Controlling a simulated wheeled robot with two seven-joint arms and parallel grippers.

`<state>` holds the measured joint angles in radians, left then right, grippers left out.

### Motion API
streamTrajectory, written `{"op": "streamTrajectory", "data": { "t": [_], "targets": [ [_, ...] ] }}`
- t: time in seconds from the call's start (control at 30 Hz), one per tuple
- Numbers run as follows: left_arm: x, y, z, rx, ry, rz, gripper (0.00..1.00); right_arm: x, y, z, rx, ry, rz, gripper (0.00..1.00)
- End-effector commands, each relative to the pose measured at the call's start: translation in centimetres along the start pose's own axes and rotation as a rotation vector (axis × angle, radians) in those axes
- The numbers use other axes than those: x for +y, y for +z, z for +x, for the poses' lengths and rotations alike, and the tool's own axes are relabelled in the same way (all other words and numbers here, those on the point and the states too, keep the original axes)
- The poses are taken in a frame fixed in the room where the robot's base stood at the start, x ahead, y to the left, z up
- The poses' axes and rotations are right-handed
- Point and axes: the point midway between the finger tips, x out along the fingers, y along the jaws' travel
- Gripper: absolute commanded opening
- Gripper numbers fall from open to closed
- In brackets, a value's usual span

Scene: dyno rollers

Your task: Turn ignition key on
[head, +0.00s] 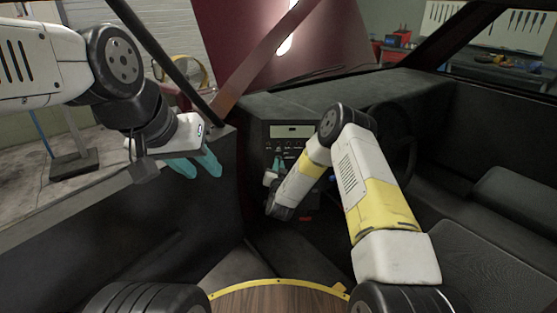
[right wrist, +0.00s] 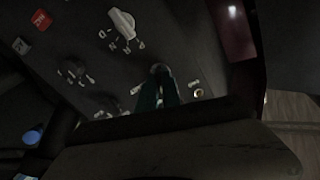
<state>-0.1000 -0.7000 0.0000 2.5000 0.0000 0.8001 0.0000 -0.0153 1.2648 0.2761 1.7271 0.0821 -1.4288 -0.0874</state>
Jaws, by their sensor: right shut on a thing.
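My right gripper (head: 279,164) reaches the dashboard control panel (head: 290,130) below its small display. In the right wrist view its teal fingers (right wrist: 166,88) are close together, shut on a small pale part (right wrist: 157,68) at the panel that looks to be the ignition key. The fingers and the dark hide most of it, so its turn angle cannot be told. My left gripper (head: 195,165) hangs at the left by the car's side, its teal fingers apart and empty.
The steering wheel (head: 405,150) is behind my right arm. Seats (head: 490,255) fill the right. A wooden round top (head: 280,300) is at the bottom.

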Motion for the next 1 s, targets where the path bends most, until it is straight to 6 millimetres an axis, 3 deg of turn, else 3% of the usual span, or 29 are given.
{"op": "streamTrajectory", "data": {
  "t": [0.5,1.0],
  "targets": [
    [0.00,0.00,0.00,0.000,0.000,0.000,0.36,0.11,-0.04,0.03,0.002,0.001,0.358,0.00],
    [0.00,0.00,0.00,0.000,0.000,0.000,0.36,0.09,-0.03,0.02,0.002,0.000,0.439,0.00]
  ]
}}
